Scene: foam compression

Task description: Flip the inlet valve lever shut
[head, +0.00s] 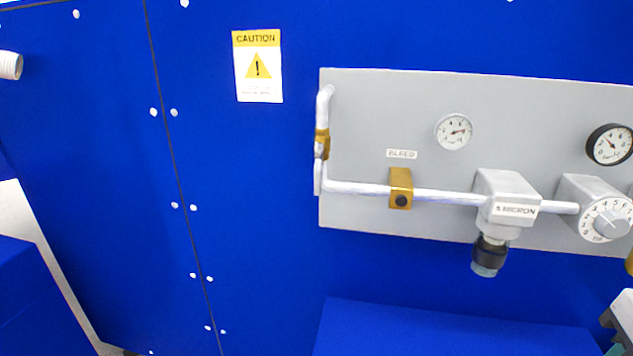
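A grey panel (360,110) on a blue wall carries a white pipe run. A brass valve body (321,143) sits on the vertical pipe at the panel's left edge, with a small pale part on its front; I cannot tell whether that is a lever. A second brass block (401,180) with a dark round centre sits on the horizontal pipe below the BLEED label (401,154). No lever handle shows clearly on either, so I cannot tell which is the inlet valve or its position.
Right along the pipe are a 5 MICRON filter (508,198) with a dark bowl, a numbered regulator knob (605,222) and two gauges (454,131) (610,145). A blue ledge (440,330) juts out below. A pale, partly cut-off part (624,312) shows at lower right.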

